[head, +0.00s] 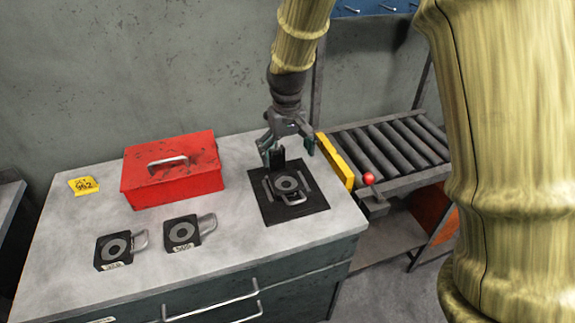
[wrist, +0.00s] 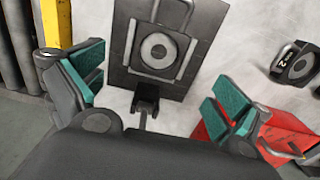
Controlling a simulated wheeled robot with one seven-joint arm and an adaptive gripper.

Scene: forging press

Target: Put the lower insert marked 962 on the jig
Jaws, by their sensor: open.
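A dark square insert with a grey ring and a loop handle (head: 286,184) lies on the black jig plate (head: 317,204), between its side rails. It also shows in the wrist view (wrist: 158,47), flat and roughly square to the plate (wrist: 118,50); I see no readable number on it. My gripper (head: 288,150) is open and empty, above the jig's back edge. In the wrist view its fingers (wrist: 155,85) are spread wide, apart from the insert. Two similar inserts lie on the bench, one at left (head: 114,248) and one nearer the jig (head: 182,232); their labels are too small to read surely.
A yellow card reading 962 (head: 84,185) lies at the bench's back left. A closed red toolbox (head: 172,172) stands beside it. A yellow bar (head: 335,160) and roller conveyor (head: 390,150) border the right side. The bench front (head: 230,260) is clear.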

